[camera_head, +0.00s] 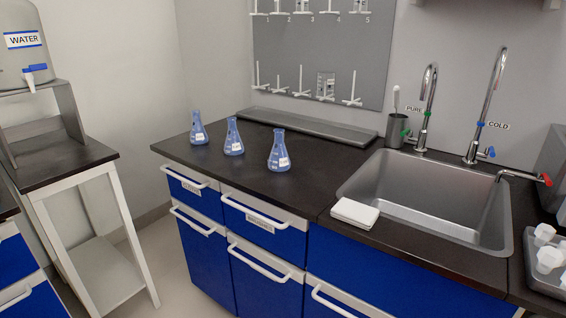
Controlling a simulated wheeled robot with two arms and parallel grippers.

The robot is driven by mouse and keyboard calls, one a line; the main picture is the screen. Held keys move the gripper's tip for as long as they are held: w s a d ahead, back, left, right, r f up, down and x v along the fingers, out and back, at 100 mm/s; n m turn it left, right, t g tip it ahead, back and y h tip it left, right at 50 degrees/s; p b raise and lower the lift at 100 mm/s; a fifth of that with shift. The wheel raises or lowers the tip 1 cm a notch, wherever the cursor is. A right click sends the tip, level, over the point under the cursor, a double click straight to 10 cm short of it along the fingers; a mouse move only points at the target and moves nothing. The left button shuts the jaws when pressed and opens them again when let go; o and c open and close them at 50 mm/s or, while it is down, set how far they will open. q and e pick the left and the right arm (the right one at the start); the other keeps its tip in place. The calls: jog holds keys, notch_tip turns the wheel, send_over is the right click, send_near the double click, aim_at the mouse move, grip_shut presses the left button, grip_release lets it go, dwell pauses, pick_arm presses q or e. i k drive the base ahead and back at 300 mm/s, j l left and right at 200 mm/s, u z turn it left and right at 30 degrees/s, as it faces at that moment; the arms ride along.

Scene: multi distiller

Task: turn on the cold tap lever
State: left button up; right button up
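The cold tap (487,105) is a tall chrome gooseneck behind the sink, with a blue band on its neck and a "COLD" label on the wall beside it. Its blue lever (490,152) sits low on the right side of the tap's base. No water stream shows below its spout. Neither of my grippers is in view.
The metal sink (365,178) is empty. The pure tap (426,108), with green parts, stands left of the cold tap. A red-handled spout (520,178) reaches over the sink's right side. A white block (355,213) lies at its front left. Three blue flasks (234,137) stand further left.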

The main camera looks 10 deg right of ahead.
aim_at(491, 153)
jog(key=z, duration=1.45)
